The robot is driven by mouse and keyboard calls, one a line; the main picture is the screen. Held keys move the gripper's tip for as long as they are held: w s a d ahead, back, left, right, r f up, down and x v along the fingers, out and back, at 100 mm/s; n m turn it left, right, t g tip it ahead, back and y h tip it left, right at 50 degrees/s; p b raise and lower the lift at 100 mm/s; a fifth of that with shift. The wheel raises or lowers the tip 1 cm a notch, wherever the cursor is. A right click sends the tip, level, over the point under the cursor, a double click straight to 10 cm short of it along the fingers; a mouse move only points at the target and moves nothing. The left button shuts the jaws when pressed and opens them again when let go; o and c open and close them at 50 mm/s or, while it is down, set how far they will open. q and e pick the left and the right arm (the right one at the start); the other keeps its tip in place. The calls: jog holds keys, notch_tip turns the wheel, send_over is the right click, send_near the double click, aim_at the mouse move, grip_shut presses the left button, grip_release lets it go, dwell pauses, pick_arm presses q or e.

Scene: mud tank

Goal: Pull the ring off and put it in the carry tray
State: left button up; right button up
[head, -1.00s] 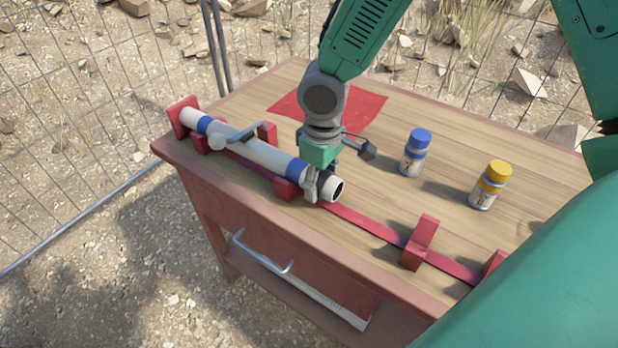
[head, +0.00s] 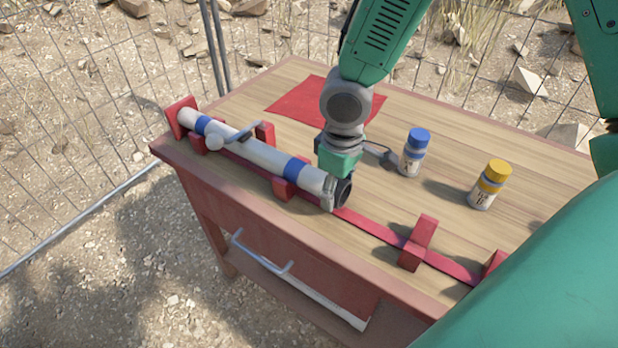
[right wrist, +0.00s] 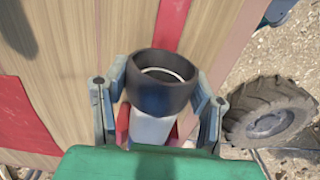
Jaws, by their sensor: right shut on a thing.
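A dark ring (head: 344,192) is at the near right end of the white pipe with blue bands (head: 260,160). In the right wrist view the ring (right wrist: 160,97) surrounds a round opening with a pale inner edge, in line with the pipe. How far it still overlaps the pipe is unclear. My right gripper (head: 338,190) is shut on the ring, its fingers (right wrist: 162,92) on either side. My left gripper is not in view. I see no clear carry tray.
The pipe, with a grey lever (head: 245,130), lies in red supports. A free red support (head: 418,243) stands on a red strip to the right. A blue-capped bottle (head: 415,153) and a yellow-capped bottle (head: 489,186) stand on the table. A red mat (head: 300,100) lies behind.

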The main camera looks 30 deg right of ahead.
jog(key=shift+s+d, duration=0.2)
jog(key=shift+s, duration=0.45)
jog(key=shift+s+d, duration=0.2)
jog(key=shift+s, duration=0.4)
jog(key=shift+r, duration=0.1)
notch_tip(320, 180, up, 7)
jog(key=p, duration=0.7)
jog(key=shift+r+p, duration=0.2)
jog(key=shift+p, duration=0.15)
jog(key=shift+f, duration=0.1)
